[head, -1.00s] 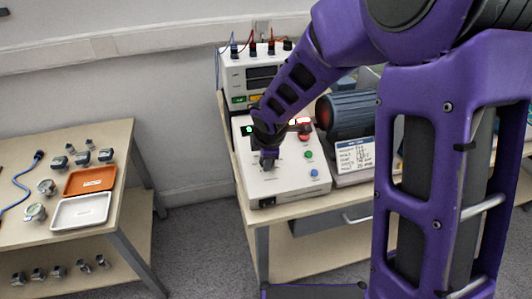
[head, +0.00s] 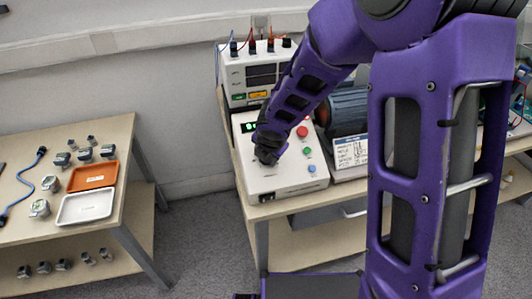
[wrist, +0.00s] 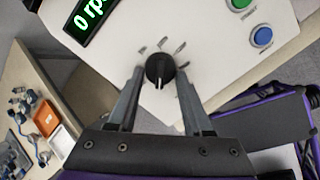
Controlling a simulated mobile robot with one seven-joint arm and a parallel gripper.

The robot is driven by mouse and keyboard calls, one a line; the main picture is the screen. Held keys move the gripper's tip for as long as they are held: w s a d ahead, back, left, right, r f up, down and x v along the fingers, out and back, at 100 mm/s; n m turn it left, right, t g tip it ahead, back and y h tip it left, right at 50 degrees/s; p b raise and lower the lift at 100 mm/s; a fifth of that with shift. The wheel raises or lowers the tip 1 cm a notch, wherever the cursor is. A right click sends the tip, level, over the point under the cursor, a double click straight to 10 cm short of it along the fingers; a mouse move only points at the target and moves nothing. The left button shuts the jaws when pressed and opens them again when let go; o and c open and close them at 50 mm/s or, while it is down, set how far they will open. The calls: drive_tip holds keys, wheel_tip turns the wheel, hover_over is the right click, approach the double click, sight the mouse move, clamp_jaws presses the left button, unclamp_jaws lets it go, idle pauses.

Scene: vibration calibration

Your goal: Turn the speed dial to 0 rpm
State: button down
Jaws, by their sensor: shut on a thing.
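The speed dial (wrist: 160,70) is a round black knob with a white pointer line, on the sloped white face of the control box (head: 285,190). Several short printed marks surround it in the wrist view. In the head view my gripper hides it. My gripper (wrist: 160,75) has one finger on each side of the dial and is shut on it; it also shows over the box in the head view (head: 266,158).
Red (head: 302,131), green (head: 307,152) and blue (head: 311,168) buttons lie right of my gripper. A dark motor (head: 345,108) stands right of the box, a meter unit with plugged leads (head: 262,75) behind. The left table holds orange (head: 93,176) and white (head: 86,208) trays.

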drive_tip(key=shift+n, duration=0.6)
drive_tip(key=shift+c, duration=1.6)
unclamp_jaws()
